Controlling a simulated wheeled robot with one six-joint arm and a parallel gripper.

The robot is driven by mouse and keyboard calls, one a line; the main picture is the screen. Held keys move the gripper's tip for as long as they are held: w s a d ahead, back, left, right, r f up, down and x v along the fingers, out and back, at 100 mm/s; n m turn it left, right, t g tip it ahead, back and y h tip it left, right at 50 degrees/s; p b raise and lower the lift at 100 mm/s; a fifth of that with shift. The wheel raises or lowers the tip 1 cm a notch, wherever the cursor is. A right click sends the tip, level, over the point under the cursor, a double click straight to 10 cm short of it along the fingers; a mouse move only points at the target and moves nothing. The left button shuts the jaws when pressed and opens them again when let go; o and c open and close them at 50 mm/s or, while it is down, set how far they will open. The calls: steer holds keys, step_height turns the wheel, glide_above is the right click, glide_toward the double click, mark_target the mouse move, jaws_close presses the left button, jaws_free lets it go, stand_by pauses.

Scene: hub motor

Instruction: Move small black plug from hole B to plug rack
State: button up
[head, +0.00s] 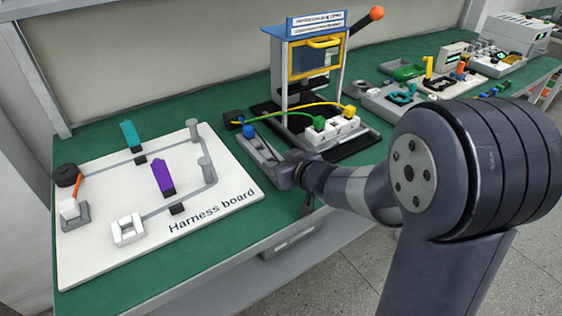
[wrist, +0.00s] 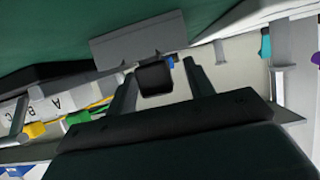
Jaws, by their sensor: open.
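My gripper (wrist: 160,72) is open in the wrist view, with one finger on each side of a small black plug (wrist: 155,80). I cannot tell whether either finger touches the plug. Behind the plug is a grey plate (wrist: 125,48), which looks like part of the grey plug rack (head: 262,156). In the head view my gripper (head: 290,172) is at the near end of that rack, and the black plug is hidden there. The white socket block (head: 338,132) stands to the right; its lettered faces (wrist: 45,108) show at the left of the wrist view.
A green plug (head: 319,123) and a yellow plug (head: 349,110) with cables sit on the socket block. A blue plug (head: 249,131) is at the rack's far end. The white harness board (head: 110,240) lies left, and a blue-topped press frame (head: 290,60) stands behind.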

steer(key=p+v, duration=0.3)
steer(key=v, duration=0.7)
steer(key=shift+d+r, duration=0.1)
steer(key=shift+d, duration=0.05)
steer(key=shift+s+d, duration=0.1)
steer(key=shift+s, duration=0.2)
